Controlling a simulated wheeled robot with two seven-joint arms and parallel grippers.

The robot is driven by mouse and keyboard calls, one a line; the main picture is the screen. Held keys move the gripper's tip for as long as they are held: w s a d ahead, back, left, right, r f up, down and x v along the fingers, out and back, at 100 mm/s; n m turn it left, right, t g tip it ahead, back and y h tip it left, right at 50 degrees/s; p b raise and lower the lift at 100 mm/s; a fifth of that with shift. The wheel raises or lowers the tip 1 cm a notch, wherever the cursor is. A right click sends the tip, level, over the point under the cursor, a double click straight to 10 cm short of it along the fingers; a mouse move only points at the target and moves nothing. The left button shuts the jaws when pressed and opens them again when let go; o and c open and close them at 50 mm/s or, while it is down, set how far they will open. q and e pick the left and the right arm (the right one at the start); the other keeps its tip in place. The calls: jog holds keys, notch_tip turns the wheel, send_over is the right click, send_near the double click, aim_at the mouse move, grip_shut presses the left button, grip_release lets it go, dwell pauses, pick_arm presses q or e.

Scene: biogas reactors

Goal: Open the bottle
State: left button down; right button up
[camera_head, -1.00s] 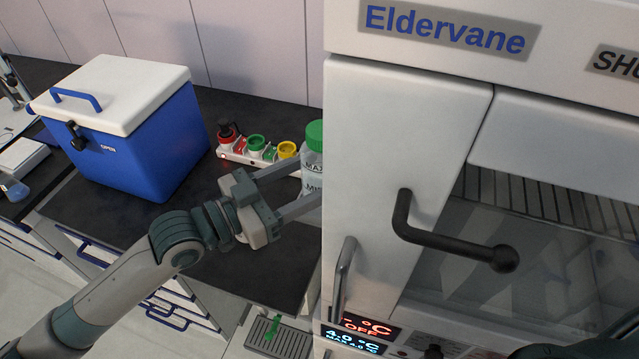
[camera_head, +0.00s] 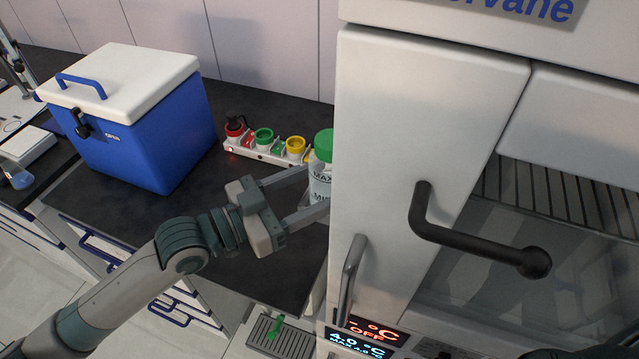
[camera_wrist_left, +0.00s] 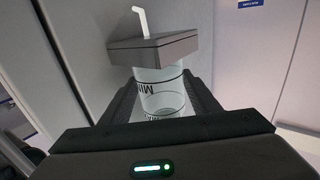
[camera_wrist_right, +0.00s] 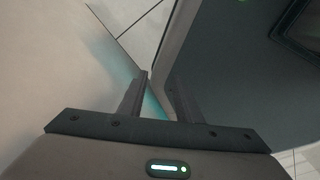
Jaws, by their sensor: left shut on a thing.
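The bottle (camera_head: 320,183) is clear with a green cap (camera_head: 324,145) and MAX and MIN marks. My left gripper (camera_head: 308,196) is shut on the bottle's body, below the cap. In the left wrist view the bottle (camera_wrist_left: 163,96) sits between the fingers (camera_wrist_left: 163,95); a grey block with a thin bent white piece covers part of that view. My right gripper (camera_wrist_right: 160,85) shows in its own wrist view, with a gap between its fingers and nothing between them.
The white cabinet (camera_head: 425,130) with black and metal handles stands close right of the bottle. A rack (camera_head: 262,153) with red, green and yellow capped items is behind and left. A blue cooler box (camera_head: 140,135) stands further left. Bare bench lies between.

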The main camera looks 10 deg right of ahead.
pick_arm(q)
jog(key=shift+f, duration=0.1)
jog(key=c, duration=0.9)
grip_release()
pick_arm(e)
jog(key=shift+s+a+f, duration=0.1)
jog(key=shift+s+a, duration=0.05)
jog(key=shift+a, duration=0.7)
jog(key=shift+d, duration=0.1)
